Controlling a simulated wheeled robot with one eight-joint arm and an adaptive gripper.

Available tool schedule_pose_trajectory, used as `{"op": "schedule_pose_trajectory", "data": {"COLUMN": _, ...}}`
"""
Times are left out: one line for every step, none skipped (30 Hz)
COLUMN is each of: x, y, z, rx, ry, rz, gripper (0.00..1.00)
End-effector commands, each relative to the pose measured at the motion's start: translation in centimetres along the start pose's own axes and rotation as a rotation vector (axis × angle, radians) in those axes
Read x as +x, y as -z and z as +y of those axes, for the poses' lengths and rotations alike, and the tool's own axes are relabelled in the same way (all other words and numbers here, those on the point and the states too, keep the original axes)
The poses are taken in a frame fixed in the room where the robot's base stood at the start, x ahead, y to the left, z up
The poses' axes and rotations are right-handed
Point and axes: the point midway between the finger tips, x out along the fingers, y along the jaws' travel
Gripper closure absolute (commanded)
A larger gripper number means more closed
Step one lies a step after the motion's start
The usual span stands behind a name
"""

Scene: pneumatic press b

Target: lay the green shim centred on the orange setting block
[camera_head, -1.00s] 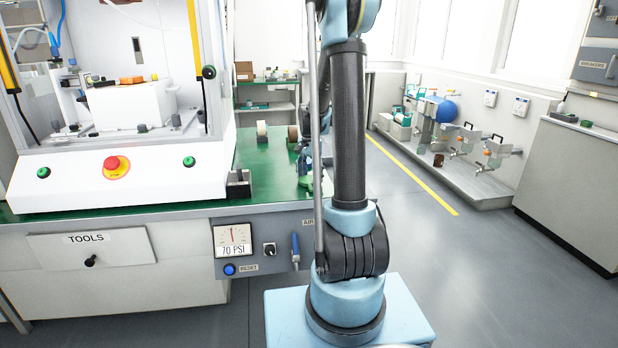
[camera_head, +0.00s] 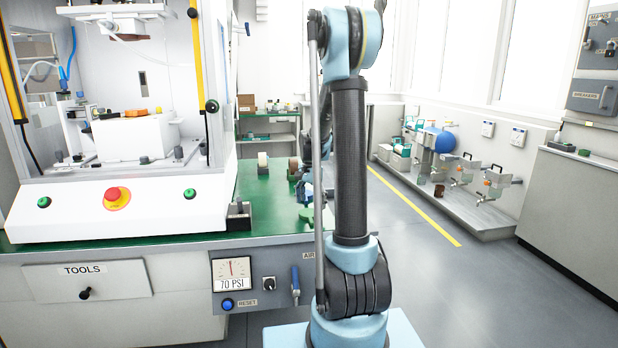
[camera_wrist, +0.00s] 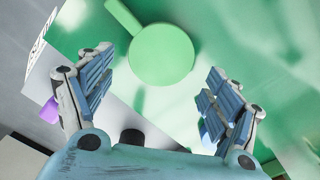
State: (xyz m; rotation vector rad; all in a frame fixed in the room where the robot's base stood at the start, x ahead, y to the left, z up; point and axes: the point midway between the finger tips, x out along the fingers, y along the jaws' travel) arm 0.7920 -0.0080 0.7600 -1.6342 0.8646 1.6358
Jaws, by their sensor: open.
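The green shim (camera_wrist: 161,54) is a flat round disc with a narrow tab toward the upper left. In the wrist view it lies ahead of my gripper (camera_wrist: 158,82), between the lines of the two fingers, apart from both. The fingers are spread wide with nothing between them. In the head view my gripper (camera_head: 306,190) is by the right end of the green bench top, partly hidden by my arm. A small orange piece (camera_head: 135,113), seemingly the orange setting block, is on a white block inside the press at left; its shape is hard to make out.
The press frame with its yellow posts (camera_head: 200,50) encloses the white block (camera_head: 135,138). The red stop button (camera_head: 116,198) is on its front panel. A pale roll (camera_head: 262,163) and a small dark holder (camera_head: 238,215) stand on the bench. Open floor lies to the right.

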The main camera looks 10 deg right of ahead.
Motion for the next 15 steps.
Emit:
{"op": "schedule_pose_trajectory", "data": {"x": -0.9, "y": 0.0, "z": -0.1, "rx": 0.000, "ry": 0.000, "rz": 0.000, "gripper": 0.17}}
{"op": "schedule_pose_trajectory", "data": {"x": -1.4, "y": 0.1, "z": -0.2, "rx": 0.000, "ry": 0.000, "rz": 0.000, "gripper": 0.17}}
{"op": "schedule_pose_trajectory", "data": {"x": -2.1, "y": 0.1, "z": -0.3, "rx": 0.000, "ry": 0.000, "rz": 0.000, "gripper": 0.17}}
{"op": "schedule_pose_trajectory", "data": {"x": -2.6, "y": 0.2, "z": -0.4, "rx": 0.000, "ry": 0.000, "rz": 0.000, "gripper": 0.17}}
{"op": "schedule_pose_trajectory", "data": {"x": -3.1, "y": 0.2, "z": -0.4, "rx": 0.000, "ry": 0.000, "rz": 0.000, "gripper": 0.17}}
{"op": "schedule_pose_trajectory", "data": {"x": -3.8, "y": 0.2, "z": -0.3, "rx": 0.000, "ry": 0.000, "rz": 0.000, "gripper": 0.17}}
{"op": "schedule_pose_trajectory", "data": {"x": -4.3, "y": 0.2, "z": -0.4, "rx": 0.000, "ry": 0.000, "rz": 0.000, "gripper": 0.17}}
{"op": "schedule_pose_trajectory", "data": {"x": -4.8, "y": 0.2, "z": -0.3, "rx": 0.000, "ry": 0.000, "rz": 0.000, "gripper": 0.17}}
{"op": "schedule_pose_trajectory", "data": {"x": -5.5, "y": 0.2, "z": -0.3, "rx": 0.000, "ry": 0.000, "rz": 0.000, "gripper": 0.17}}
{"op": "schedule_pose_trajectory", "data": {"x": -6.0, "y": 0.2, "z": -0.3, "rx": 0.000, "ry": 0.000, "rz": 0.000, "gripper": 0.17}}
{"op": "schedule_pose_trajectory", "data": {"x": -6.6, "y": 0.2, "z": -0.4, "rx": 0.000, "ry": 0.000, "rz": 0.000, "gripper": 0.17}}
{"op": "schedule_pose_trajectory", "data": {"x": -7.3, "y": 0.2, "z": -0.4, "rx": 0.000, "ry": 0.000, "rz": 0.000, "gripper": 0.17}}
{"op": "schedule_pose_trajectory", "data": {"x": -7.8, "y": 0.2, "z": -0.4, "rx": 0.000, "ry": 0.000, "rz": 0.000, "gripper": 0.17}}
{"op": "schedule_pose_trajectory", "data": {"x": -8.3, "y": 0.2, "z": -0.4, "rx": 0.000, "ry": 0.000, "rz": 0.000, "gripper": 0.17}}
{"op": "schedule_pose_trajectory", "data": {"x": -9.0, "y": 0.2, "z": -0.4, "rx": 0.000, "ry": 0.000, "rz": 0.000, "gripper": 0.17}}
